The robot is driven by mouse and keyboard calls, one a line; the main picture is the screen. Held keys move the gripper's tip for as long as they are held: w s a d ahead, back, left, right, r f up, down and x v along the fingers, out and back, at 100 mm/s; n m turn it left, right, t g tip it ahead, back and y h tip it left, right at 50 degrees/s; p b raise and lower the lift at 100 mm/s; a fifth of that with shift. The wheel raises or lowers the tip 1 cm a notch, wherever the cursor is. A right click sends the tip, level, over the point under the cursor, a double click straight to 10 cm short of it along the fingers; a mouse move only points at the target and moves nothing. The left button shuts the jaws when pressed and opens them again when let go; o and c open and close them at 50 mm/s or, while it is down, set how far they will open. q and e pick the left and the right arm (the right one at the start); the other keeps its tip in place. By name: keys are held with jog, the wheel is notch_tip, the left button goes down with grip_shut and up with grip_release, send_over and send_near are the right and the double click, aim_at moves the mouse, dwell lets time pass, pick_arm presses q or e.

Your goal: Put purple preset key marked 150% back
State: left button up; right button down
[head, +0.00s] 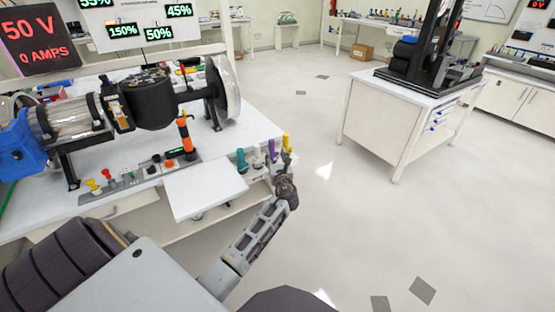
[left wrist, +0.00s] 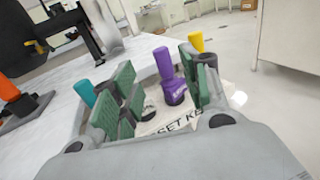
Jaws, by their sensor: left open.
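The purple preset key (head: 272,150) stands in the preset key rack (head: 259,172) at the bench's right end. In the left wrist view the purple key (left wrist: 163,64) is upright, its lower part at a dark ring on the rack; its marking is too small to read. My left gripper (head: 283,168) is at the rack. Its green-padded fingers are open, one on each side of the purple key, with a visible gap on the left. A dark round hole (left wrist: 149,113) shows beside the key. My right gripper is not in view.
A teal key (head: 242,161) stands left of the purple one and a yellow key (head: 286,142) just right. An orange-handled key (head: 186,139) stands at the console (head: 136,178). A white panel (head: 204,188) lies left of the rack.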

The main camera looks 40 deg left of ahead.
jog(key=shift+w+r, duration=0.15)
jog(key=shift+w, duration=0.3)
pick_arm(q)
jog(key=s+d+f+n+g+h, duration=0.25)
jog(key=s+f+n, duration=0.2)
jog(key=f, duration=0.55)
jog(key=s+d+f+n+g+h, duration=0.1)
jog(key=s+d+f+n+h, duration=0.25)
jog(key=f, duration=0.65)
jog(key=s+d+f+n+g+h, duration=0.1)
jog(key=s+d+f+n, duration=0.2)
jog(key=s+f, duration=0.55)
jog(key=s+d+f+n+g+h, duration=0.2)
jog(key=s+d+f+n, duration=0.4)
jog(key=s+f, duration=0.4)
jog(key=s+d+f+n+g+h, duration=0.3)
jog(key=s+d+f+n, duration=0.3)
jog(key=s+f+n, duration=0.2)
jog(key=s+f, duration=0.2)
jog(key=s, duration=0.2)
jog(key=shift+s+d+f+g, duration=0.2)
jog(key=shift+s+g, duration=0.15)
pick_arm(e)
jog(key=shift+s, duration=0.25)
